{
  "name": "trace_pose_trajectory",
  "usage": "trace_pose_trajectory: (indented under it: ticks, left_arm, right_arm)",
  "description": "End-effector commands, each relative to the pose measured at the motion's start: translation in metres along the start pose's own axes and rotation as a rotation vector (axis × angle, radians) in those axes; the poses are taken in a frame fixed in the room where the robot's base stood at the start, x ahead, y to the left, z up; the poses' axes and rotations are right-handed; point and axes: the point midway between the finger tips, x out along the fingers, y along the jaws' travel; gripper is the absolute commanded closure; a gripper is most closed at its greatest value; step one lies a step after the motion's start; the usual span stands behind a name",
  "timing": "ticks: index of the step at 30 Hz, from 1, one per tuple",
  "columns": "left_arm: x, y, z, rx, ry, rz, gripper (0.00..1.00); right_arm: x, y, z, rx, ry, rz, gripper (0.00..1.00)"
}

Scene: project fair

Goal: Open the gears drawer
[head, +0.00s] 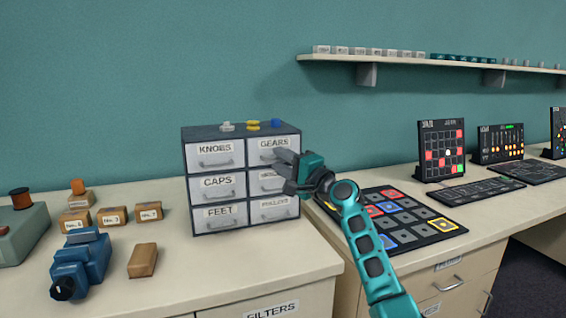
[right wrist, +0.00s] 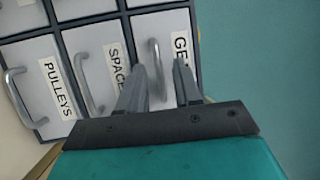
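The gears drawer (head: 270,142) is the top right drawer of a small grey cabinet (head: 212,133) on the counter. It looks shut, flush with its neighbours. In the right wrist view its white front (right wrist: 176,22) shows a partly hidden "GE" label and a curved grey handle (right wrist: 154,55). My right gripper (head: 283,159) is in front of the drawer. In the right wrist view its two fingers (right wrist: 160,68) are apart, with the handle showing between them. I cannot tell whether they touch it. My left gripper is not in view.
Below the gears drawer are a spacers drawer (right wrist: 96,52) and a pulleys drawer (right wrist: 38,72); their handles stick out. Small parts (head: 252,126) lie on the cabinet top. A dark panel with coloured tiles (head: 438,226) lies right of the cabinet. Boxes and a blue device (head: 84,262) stand left.

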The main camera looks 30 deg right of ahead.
Motion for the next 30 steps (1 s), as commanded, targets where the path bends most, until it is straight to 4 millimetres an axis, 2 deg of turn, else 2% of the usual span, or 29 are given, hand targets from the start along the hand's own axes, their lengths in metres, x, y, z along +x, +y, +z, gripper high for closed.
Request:
trace_pose_trajectory:
  ticks: [1, 11, 30]
  left_arm:
    - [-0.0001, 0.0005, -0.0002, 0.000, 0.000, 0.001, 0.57]
    - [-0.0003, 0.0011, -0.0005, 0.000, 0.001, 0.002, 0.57]
    - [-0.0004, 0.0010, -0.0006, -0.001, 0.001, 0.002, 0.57]
  right_arm:
    - [-0.0001, 0.0002, 0.0001, 0.000, 0.000, 0.000, 0.67]
    - [-0.0004, 0.0003, 0.0000, 0.001, 0.000, 0.000, 0.99]
    - [-0.0005, 0.0003, -0.0002, 0.000, 0.000, 0.001, 1.00]
